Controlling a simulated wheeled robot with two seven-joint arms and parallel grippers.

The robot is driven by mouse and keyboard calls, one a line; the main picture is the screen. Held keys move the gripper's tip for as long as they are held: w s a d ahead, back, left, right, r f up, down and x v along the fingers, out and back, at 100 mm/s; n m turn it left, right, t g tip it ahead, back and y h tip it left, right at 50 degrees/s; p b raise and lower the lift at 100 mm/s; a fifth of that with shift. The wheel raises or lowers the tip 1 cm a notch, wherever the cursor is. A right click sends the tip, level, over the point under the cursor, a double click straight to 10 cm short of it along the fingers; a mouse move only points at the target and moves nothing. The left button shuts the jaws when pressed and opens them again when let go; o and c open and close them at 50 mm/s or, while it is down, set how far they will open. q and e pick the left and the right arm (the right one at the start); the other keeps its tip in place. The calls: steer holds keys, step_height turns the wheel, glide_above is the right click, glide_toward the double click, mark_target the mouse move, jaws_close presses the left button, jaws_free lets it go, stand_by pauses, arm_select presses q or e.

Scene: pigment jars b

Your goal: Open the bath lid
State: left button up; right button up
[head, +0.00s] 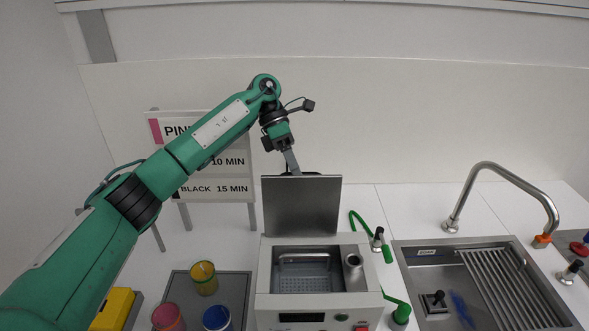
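The water bath (264,278) is a white box with a metal basin (305,283) in its top. Its grey metal lid (302,207) stands upright at the back of the bath, so the basin is uncovered. A wire rack and a round metal fitting show inside the basin. My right gripper is not in view.
A grey tray (237,285) with yellow, pink and blue jars stands left of the bath. A sign (228,190) stands behind my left arm. A sink (405,265) with a tall tap (508,177) and green hoses (359,222) are on the right.

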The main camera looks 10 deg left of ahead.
arm_select(q)
steer(key=v, duration=1.4)
steer(key=shift+b, duration=0.3)
steer(key=shift+s, duration=0.1)
